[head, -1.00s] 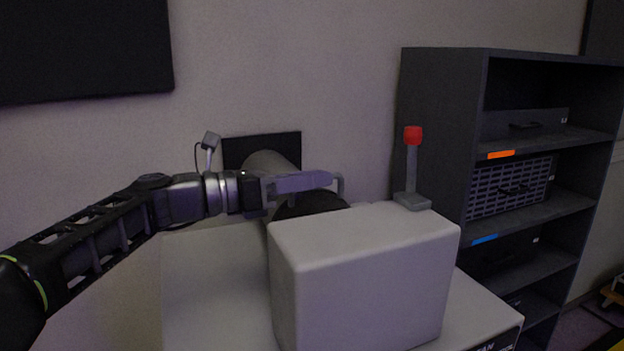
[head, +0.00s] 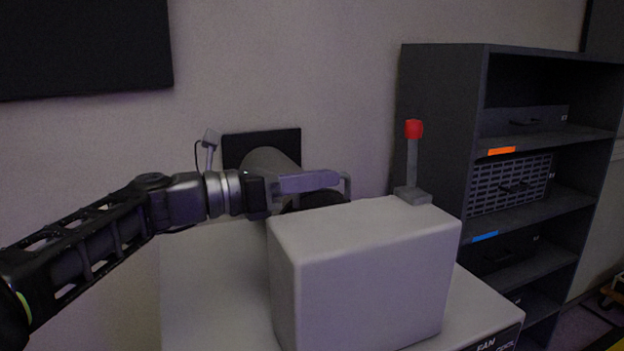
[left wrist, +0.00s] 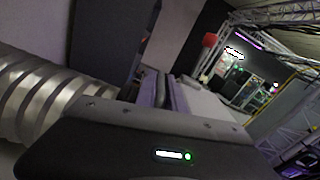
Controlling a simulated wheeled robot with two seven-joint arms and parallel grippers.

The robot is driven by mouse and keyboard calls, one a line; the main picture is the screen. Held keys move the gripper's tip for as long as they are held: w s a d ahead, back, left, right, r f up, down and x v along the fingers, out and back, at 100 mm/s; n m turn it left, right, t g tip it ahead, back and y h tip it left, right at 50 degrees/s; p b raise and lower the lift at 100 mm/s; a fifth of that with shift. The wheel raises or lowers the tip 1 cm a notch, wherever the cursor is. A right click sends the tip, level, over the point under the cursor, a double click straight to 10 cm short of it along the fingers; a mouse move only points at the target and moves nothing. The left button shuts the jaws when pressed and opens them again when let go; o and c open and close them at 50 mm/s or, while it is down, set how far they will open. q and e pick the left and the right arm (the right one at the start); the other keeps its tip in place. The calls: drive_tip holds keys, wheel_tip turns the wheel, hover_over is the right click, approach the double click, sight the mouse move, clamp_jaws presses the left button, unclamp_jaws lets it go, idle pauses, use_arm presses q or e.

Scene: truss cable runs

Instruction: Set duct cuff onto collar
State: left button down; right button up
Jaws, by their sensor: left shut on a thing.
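My left gripper (head: 325,181) reaches in from the left, behind the white fan box, and is shut. A dark round cuff (head: 320,198) shows just below its fingers, which appear to hold it; the contact itself is hard to see. A grey duct (head: 268,162) runs from a black wall plate towards the cuff. In the left wrist view the ribbed, silvery duct (left wrist: 38,100) lies left of the closed fingers (left wrist: 160,90). I cannot make out the collar; the box hides the space behind it. My right gripper is not in view.
The white box (head: 365,275) stands on a light base labelled FAN, with a red-knobbed lever (head: 412,160) at its back right corner. A dark shelf unit (head: 437,140) stands to the right. A black panel (head: 85,45) hangs upper left.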

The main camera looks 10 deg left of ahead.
use_arm(q)
drive_tip(key=shift+s+d+f, duration=0.1)
drive_tip(key=shift+s+d, duration=0.05)
drive_tip(key=shift+d, duration=0.1)
drive_tip(key=c, duration=1.8)
unclamp_jaws()
drive_tip(key=o, duration=0.3)
drive_tip(key=shift+s, duration=0.15)
drive_tip(key=shift+s+a, duration=0.15)
drive_tip(key=shift+a, duration=0.3)
drive_tip(key=b+v, duration=0.1)
drive_tip(key=v, duration=0.6)
drive_tip(key=shift+b, duration=0.35)
